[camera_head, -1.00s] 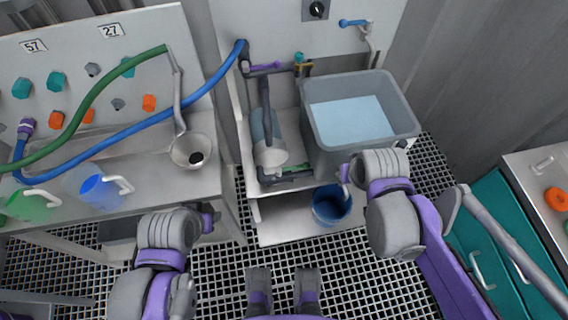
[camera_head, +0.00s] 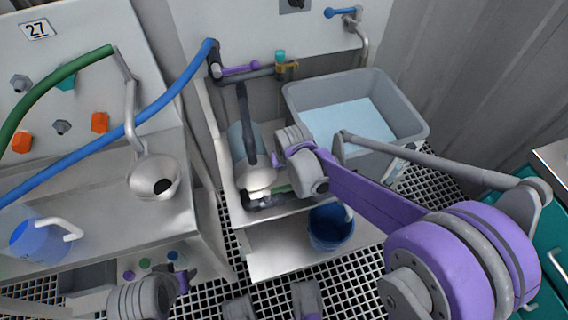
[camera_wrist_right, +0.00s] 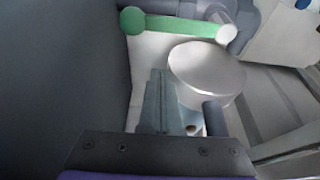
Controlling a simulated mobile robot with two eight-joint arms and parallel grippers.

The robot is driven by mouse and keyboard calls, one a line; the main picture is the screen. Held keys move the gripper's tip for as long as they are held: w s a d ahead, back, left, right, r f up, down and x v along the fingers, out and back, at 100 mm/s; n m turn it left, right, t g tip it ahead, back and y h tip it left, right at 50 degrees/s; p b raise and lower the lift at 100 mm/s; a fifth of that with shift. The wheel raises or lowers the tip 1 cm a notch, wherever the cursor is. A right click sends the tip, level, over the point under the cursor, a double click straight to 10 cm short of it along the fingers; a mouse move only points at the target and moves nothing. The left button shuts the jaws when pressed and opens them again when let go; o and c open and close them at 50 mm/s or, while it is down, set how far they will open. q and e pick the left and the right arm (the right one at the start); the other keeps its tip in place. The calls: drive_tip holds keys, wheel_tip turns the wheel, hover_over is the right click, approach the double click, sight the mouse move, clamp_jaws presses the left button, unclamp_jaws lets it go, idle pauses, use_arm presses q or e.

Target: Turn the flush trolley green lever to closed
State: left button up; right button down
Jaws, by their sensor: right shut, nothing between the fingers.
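The flush trolley (camera_head: 217,150) stands in the middle of the head view, with a grey tank of water (camera_head: 412,110) on it. Its green lever shows in the right wrist view (camera_wrist_right: 180,25) as a bar with a round knob at its left end, lying across the picture. In the head view only a little green shows low on the trolley, beside the white pump. My right gripper (camera_wrist_right: 160,88) is shut and empty, its fingers pointing toward the white round pump part (camera_wrist_right: 207,72), apart from the lever. My left gripper (camera_head: 183,281) is low at left, mostly hidden by its wrist.
A purple lever (camera_head: 240,69) and a teal knob (camera_head: 280,55) sit on the pipework behind. A blue bucket (camera_head: 330,228) stands on the lower shelf. The tank wall is close to my right arm.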

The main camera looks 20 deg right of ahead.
sight(283, 188)
drive_tip(key=shift+s+f+b, duration=0.25)
drive_tip(key=shift+s+f, duration=0.3)
drive_tip(key=shift+s, duration=0.3)
drive_tip(key=shift+s+f+b, duration=0.25)
drive_tip(key=shift+s+f, duration=0.25)
drive_tip(key=shift+s, duration=0.3)
